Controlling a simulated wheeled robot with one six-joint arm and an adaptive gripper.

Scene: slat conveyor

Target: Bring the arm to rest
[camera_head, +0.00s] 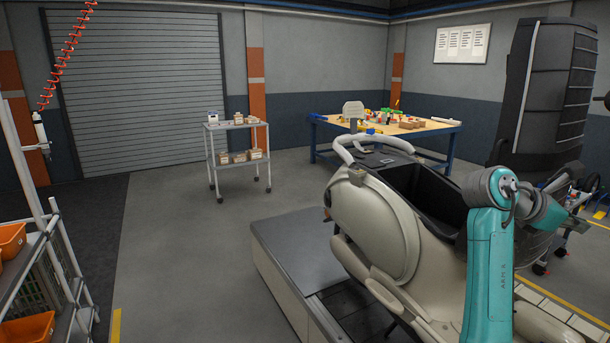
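My teal arm (487,270) stands upright at the lower right of the head view. It bends at a grey joint (489,187), and a further teal link (541,212) reaches to the right and away. My gripper cannot be made out; it seems hidden behind the arm or out of the picture. Whether it holds anything does not show.
Pale slats (562,310) run at the lower right, beside the arm. A workbench (440,127) with small coloured parts stands at the back, a cart (238,126) with boxes left of it. A shelf with orange bins (28,328) is at left. Open floor lies between.

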